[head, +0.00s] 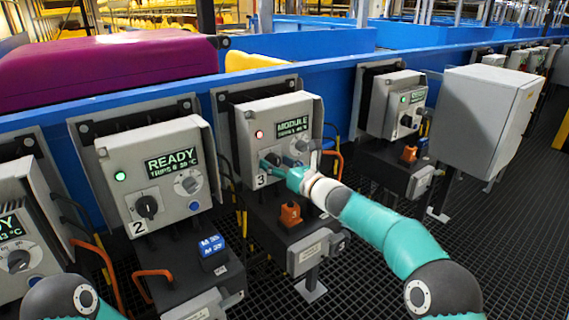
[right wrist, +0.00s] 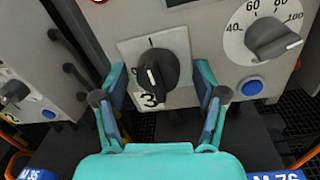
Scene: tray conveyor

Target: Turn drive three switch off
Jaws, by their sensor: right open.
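The drive three box (head: 308,108) is a light grey cabinet with a "3" label, a lit red lamp and a display reading "MODULE". Its switch (right wrist: 156,70) is a black rotary knob on a pale plate, with an "I" above and a "3" below. The knob's ridge stands near vertical, leaning slightly left at the top. My left gripper is out of view.
A grey dial (right wrist: 272,40) and a blue button (right wrist: 250,86) sit right of the switch. The drive two box (head: 160,165), showing "READY" and a green lamp, stands to the left. An orange part (head: 291,214) is below box three. A blue conveyor rail (head: 340,68) runs behind.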

